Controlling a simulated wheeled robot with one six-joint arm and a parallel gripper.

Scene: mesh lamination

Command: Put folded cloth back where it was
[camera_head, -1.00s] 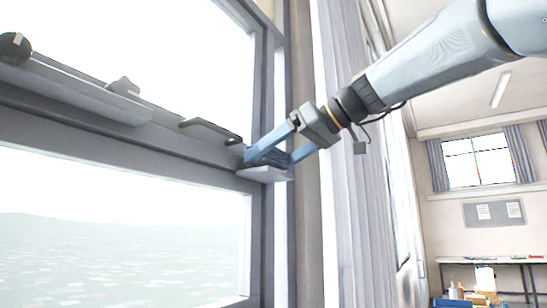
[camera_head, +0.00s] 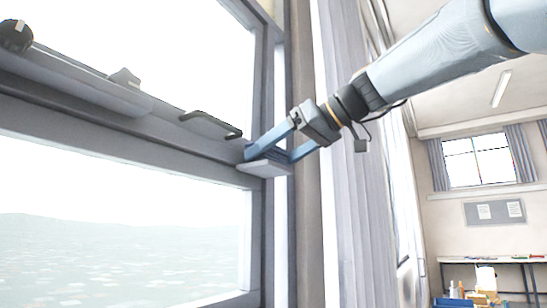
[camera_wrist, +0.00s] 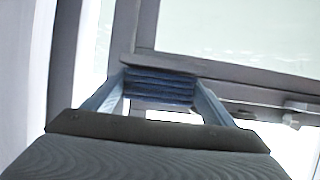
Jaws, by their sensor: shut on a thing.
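The folded cloth is a dark blue stack of flat layers, clearest in the wrist view (camera_wrist: 160,88). My gripper (camera_wrist: 161,84) is shut on it, with one light blue finger at each side. In the head view, my gripper (camera_head: 271,155) is at a small pale ledge (camera_head: 264,169) at the right end of the window rail. The fingers hide most of the cloth there. The cloth is at the ledge's top, but I cannot tell whether it rests fully on it.
The window rail (camera_head: 70,122) runs left from the ledge. A dark handle (camera_head: 210,124), a grey piece (camera_head: 124,77) and a black round object (camera_head: 16,35) are along it. Curtains (camera_head: 352,200) hang close on the right. A table (camera_head: 490,260) stands far back.

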